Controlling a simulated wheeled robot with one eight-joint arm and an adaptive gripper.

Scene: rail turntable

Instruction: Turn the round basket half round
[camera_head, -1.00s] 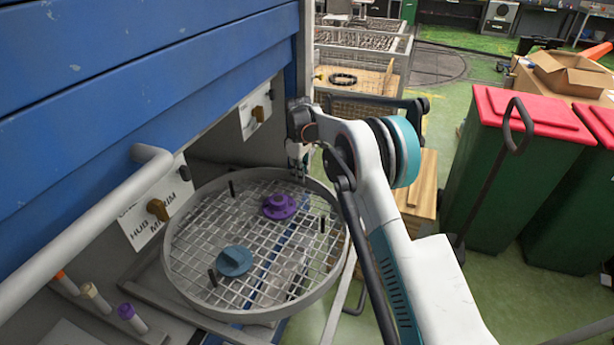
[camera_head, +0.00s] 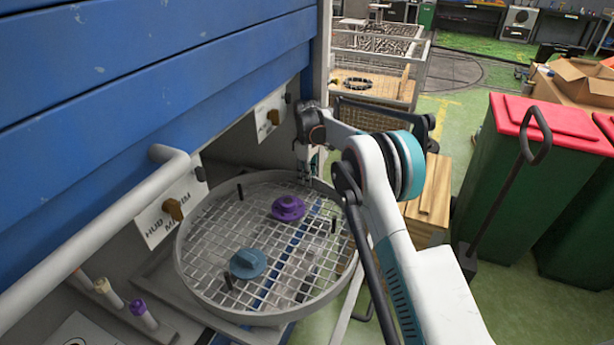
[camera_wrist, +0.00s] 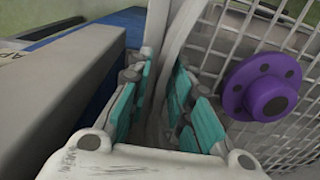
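The round basket (camera_head: 190,275) is a grey rimmed tray with a wire-grid floor, lying level in front of the blue shutter. A purple flanged hub (camera_head: 288,208) and a blue round part (camera_head: 248,264) sit on its grid, with several short black posts. My gripper (camera_head: 308,178) points down at the basket's far rim. In the wrist view, the teal-padded fingers (camera_wrist: 163,85) stand apart on either side of the grey rim (camera_wrist: 182,35). I see no clear contact of the pads on it. The purple hub (camera_wrist: 262,88) is right of the fingers.
A grey rail (camera_head: 100,235) and labelled panels (camera_head: 170,212) flank the basket at left. Capped tubes (camera_head: 143,313) stand at the lower left. Green bins with red lids (camera_head: 520,180) stand at the right. Green floor (camera_head: 460,300) shows between.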

